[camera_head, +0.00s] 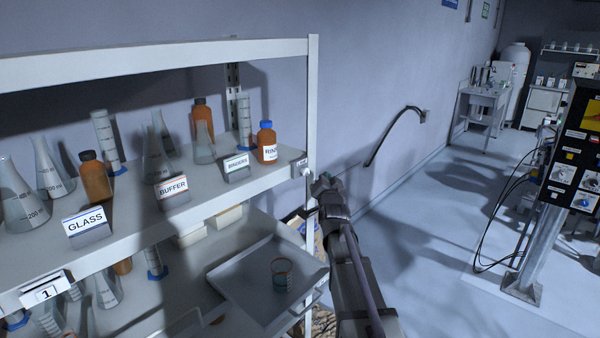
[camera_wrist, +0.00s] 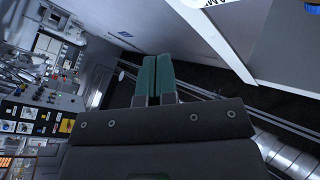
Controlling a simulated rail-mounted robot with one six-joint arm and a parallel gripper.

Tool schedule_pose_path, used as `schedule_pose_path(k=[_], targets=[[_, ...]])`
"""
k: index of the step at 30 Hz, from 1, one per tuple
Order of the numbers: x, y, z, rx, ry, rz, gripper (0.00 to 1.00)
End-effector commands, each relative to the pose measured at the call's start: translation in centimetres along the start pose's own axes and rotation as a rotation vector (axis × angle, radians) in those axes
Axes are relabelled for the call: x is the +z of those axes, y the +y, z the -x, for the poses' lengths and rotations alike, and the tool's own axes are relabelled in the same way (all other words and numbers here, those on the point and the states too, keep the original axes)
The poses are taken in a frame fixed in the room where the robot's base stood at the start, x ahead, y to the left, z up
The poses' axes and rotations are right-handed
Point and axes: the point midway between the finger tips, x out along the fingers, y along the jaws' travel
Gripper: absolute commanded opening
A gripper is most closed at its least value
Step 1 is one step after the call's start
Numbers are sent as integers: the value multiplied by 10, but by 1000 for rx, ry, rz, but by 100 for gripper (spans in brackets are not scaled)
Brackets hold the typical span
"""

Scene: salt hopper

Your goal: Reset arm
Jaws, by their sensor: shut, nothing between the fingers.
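My gripper (camera_head: 322,184) is at the right end of the shelf rack, close to the rack's front right post, in the head view. My arm reaches up to it from the lower middle of the picture. In the wrist view my gripper (camera_wrist: 156,62) shows two green fingers side by side, closed together with nothing between them. A pale panel of the rack (camera_wrist: 290,50) fills the upper right of the wrist view. I cannot tell whether the gripper touches the post.
The shelf (camera_head: 130,232) holds flasks, cylinders and brown bottles, including a blue-capped bottle (camera_head: 267,142) near the gripper. A tray (camera_head: 240,285) below holds a small beaker (camera_head: 282,275). A control panel (camera_head: 575,160) stands at right. Open floor (camera_head: 430,240) lies between.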

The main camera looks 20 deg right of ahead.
Motion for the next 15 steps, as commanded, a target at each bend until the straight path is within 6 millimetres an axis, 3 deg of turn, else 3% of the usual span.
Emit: schedule_pose_path(k=[5, 8, 11, 14, 15], targets=[[4, 2, 0, 14, -25, 28, 0], [30, 18, 7, 96, -180, 106, 0], [75, 41, 54, 225, -496, 237, 0], [128, 45, 141, 311, -905, 385, 0], [143, 43, 179, 330, -1058, 436, 0]])
